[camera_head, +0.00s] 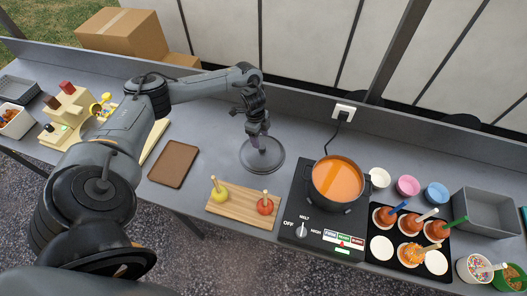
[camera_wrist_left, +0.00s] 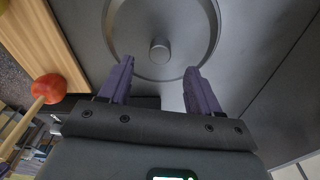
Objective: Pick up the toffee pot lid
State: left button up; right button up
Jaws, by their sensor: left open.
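The toffee pot lid (camera_head: 275,162) is a round grey disc lying flat on the grey table, left of the hot plate. In the left wrist view the lid (camera_wrist_left: 204,28) shows with its round knob (camera_wrist_left: 160,50) in the middle. My left gripper (camera_head: 260,143) points down over the lid and hides its knob in the head view. In the left wrist view the left gripper (camera_wrist_left: 159,68) is open and empty, its fingers either side of the knob's line. The toffee pot (camera_head: 338,180) stands uncovered, full of orange toffee. My right gripper is not in view.
The hot plate (camera_head: 299,214) stands right of the lid. A wooden board (camera_head: 236,204) with yellow and red apples on sticks lies in front of it. A brown tray (camera_head: 174,164) lies to the left. The table behind the lid is clear.

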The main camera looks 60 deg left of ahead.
aim_at(262, 146)
pick_arm(q)
jog(key=shift+d+f, duration=0.15)
jog(key=shift+f, duration=0.95)
jog(key=shift+w+d+f, duration=0.1)
jog(key=shift+f, duration=0.9)
jog(key=shift+w+d+f, duration=0.1)
jog(key=shift+f, duration=0.9)
grip_shut()
jog(key=shift+r, duration=0.15)
